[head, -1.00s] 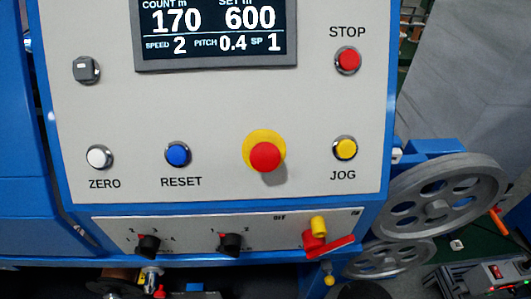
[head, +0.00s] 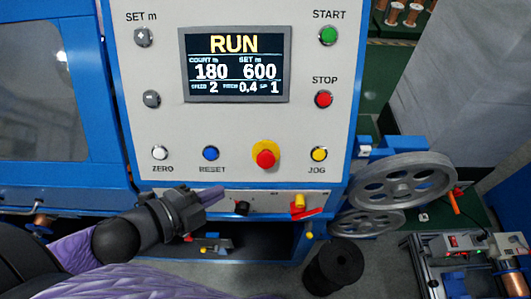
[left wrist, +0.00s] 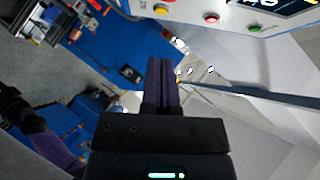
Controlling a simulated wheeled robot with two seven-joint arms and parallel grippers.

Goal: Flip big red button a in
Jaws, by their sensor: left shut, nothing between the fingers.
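The big red button (head: 265,158) is a round red mushroom head on a yellow disc. It sits on the grey control panel (head: 235,130), between the blue RESET button (head: 211,153) and the yellow JOG button (head: 319,154). I cannot tell from this angle how far it is pressed. My left gripper (head: 212,193) is below and left of it in the head view, apart from it. Its purple fingers (left wrist: 161,72) are shut together with nothing between them. The left wrist view does not show the big red button. My right gripper is not in view.
The screen (head: 235,64) reads RUN, count 180. A red STOP button (head: 323,100) and green START button (head: 328,36) are on the right. Knobs and a red-yellow switch (head: 302,206) line the lower strip.

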